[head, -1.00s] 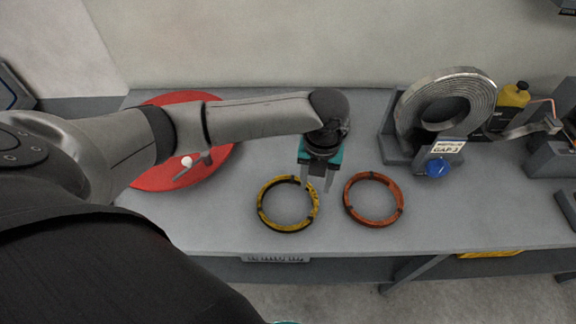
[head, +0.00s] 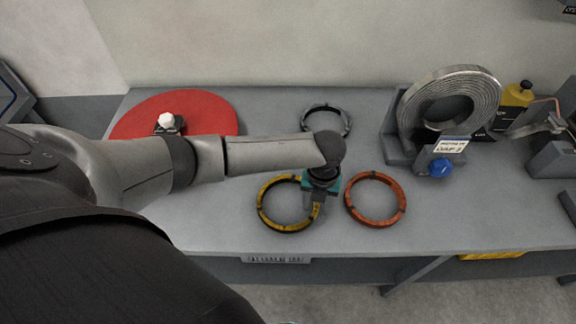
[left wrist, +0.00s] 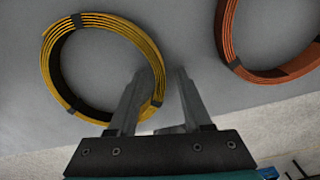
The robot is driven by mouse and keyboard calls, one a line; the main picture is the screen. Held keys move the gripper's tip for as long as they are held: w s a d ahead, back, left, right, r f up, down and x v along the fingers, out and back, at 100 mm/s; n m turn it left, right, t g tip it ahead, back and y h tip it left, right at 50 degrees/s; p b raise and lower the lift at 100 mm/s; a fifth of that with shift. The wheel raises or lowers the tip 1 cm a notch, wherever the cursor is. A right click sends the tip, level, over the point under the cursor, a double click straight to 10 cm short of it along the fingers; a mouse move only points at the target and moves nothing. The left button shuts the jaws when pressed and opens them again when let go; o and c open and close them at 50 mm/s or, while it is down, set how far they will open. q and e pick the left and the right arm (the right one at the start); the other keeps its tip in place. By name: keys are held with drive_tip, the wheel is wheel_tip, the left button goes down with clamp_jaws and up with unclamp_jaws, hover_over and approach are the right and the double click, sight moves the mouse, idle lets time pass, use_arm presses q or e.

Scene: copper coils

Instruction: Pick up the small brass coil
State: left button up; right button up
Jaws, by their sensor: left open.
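The small brass coil (head: 263,209) is a yellow ring with dark bands, lying flat on the grey bench. It also shows in the left wrist view (left wrist: 113,20). My left gripper (head: 317,206) is open above the coil's right side, pointing down. In the left wrist view the gripper's fingers (left wrist: 164,74) lie on either side of the coil's lower right rim, one towards its inside and one outside. I cannot tell how far below the rim the tips reach. The fingers hold nothing. My right gripper is not in view.
An orange copper coil (head: 375,221) lies just right of my left gripper. A dark grey coil (head: 325,106) lies behind it. A red disc (head: 215,115) is at the left. A large silver coil (head: 408,107) stands on a holder at the right. The front bench edge is close.

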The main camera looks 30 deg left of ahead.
use_arm(q)
clamp_jaws()
drive_tip(key=shift+w, duration=0.1)
idle(1.2)
